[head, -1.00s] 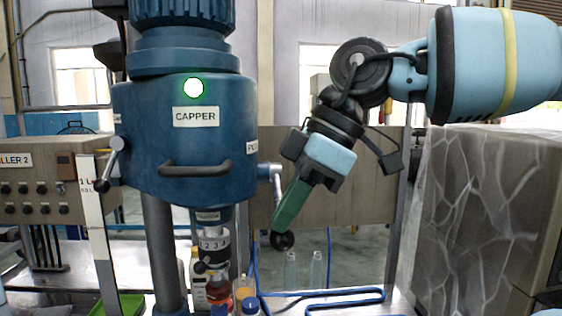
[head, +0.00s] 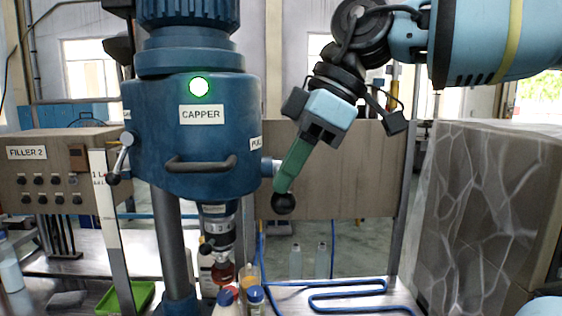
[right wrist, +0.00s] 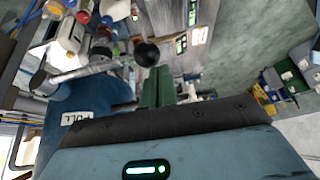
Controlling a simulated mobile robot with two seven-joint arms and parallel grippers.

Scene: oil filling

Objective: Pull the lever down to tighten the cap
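The blue capper (head: 190,150) stands left of centre in the head view, with a green light on its front. Its right lever has a black ball knob (head: 283,204). My right gripper (head: 283,187) is at this lever, green fingers pointing down-left with the tips just above the knob. They cover most of the rod. In the right wrist view, the knob (right wrist: 147,53) is just beyond the fingertips (right wrist: 156,72), and the metal rod (right wrist: 85,72) runs left from it. The fingers look close together, with nothing visible between them. A bottle's red cap (head: 222,272) is under the capping head. My left gripper is out of view.
A second black-ended lever (head: 121,158) is on the capper's left. A blue hose (head: 350,292) lies on the metal table. A large stone-patterned block (head: 490,215) is on the right.

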